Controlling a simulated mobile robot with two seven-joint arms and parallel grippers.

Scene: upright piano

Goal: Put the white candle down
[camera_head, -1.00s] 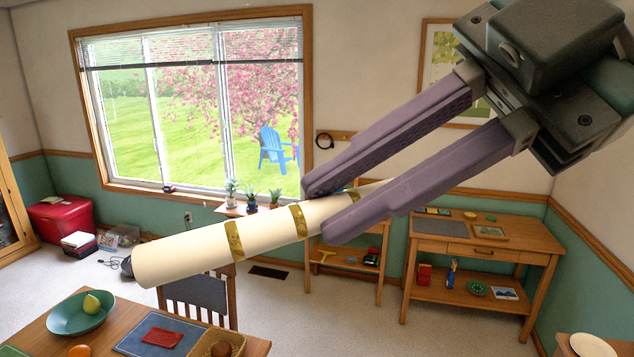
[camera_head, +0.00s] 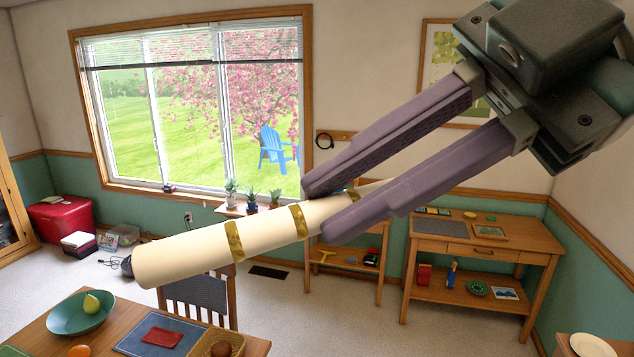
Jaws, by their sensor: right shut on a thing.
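The white candle (camera_head: 190,257) is a long cream-white cylinder with several gold bands. It lies nearly level in the air, in the middle of the head view, its near end pointing left. My right gripper (camera_head: 327,212) comes in from the upper right, with long purple fingers on either side of the candle toward its right end. It is shut on the candle. The candle's right end is partly hidden behind the lower finger. My left gripper does not show.
A dining table (camera_head: 112,318) at lower left carries a teal bowl (camera_head: 68,316), a blue placemat (camera_head: 140,342) and a basket (camera_head: 207,347). A chair (camera_head: 200,293) stands behind it. A wooden side table (camera_head: 425,252) stands at the right wall. Carpet is open between.

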